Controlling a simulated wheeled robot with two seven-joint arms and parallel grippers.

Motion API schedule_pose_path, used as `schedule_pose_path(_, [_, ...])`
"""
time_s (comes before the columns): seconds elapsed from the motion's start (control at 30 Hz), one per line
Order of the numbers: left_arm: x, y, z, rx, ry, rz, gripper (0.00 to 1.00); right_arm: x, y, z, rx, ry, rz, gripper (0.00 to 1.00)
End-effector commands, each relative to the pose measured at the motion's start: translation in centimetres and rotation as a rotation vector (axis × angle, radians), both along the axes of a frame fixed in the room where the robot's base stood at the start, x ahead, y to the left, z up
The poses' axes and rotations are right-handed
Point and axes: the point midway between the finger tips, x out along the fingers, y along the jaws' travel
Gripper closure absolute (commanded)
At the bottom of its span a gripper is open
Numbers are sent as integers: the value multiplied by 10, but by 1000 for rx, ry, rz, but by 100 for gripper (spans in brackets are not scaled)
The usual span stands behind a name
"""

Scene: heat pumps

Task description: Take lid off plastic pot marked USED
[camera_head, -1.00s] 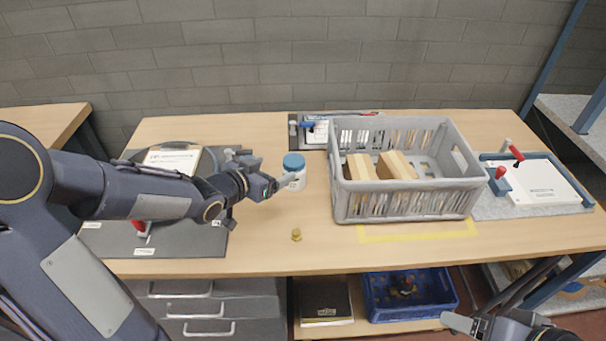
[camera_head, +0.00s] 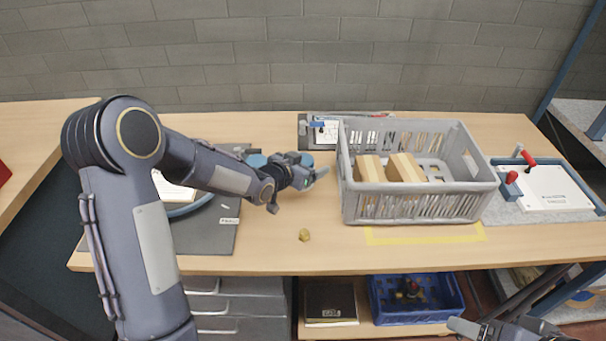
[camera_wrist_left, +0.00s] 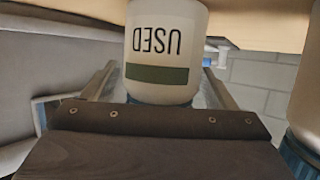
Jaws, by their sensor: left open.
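The pot marked USED (camera_wrist_left: 158,45) is a white plastic pot with a dark green band, upside down in the left wrist view. Its blue lid (camera_wrist_left: 150,98) is mostly hidden behind my gripper's dark body. In the head view a blue lid (camera_head: 324,158) shows just behind my left gripper (camera_head: 318,176), and the pot below is largely hidden. My left gripper is open, with a finger on each side of the USED pot in the wrist view; I cannot tell whether they touch. My right gripper (camera_head: 478,328) is at the lower right edge, partly cut off.
A second blue-lidded pot (camera_head: 257,160) stands left of the gripper. A grey crate (camera_head: 415,208) with wooden blocks stands close on the right. A dark mat (camera_head: 222,238) with a device is at left. The front table strip is mostly clear.

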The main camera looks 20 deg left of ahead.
Motion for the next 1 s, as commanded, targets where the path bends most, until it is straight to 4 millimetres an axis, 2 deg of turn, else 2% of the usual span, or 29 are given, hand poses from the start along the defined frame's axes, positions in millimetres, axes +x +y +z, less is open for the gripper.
schedule_pose_path(0.13, [0,0,0,0,0,0,21,0,0,0,0,0,0,28])
schedule_pose_path(0.53, [0,0,0,-1,0,0,72,0,0,0,0,0,0,28])
schedule_pose_path(0.83, [0,0,4,-1,-2,0,73,0,0,0,0,0,0,28])
schedule_pose_path(1.0, [0,0,19,-2,-5,0,73,0,0,1,0,0,0,28])
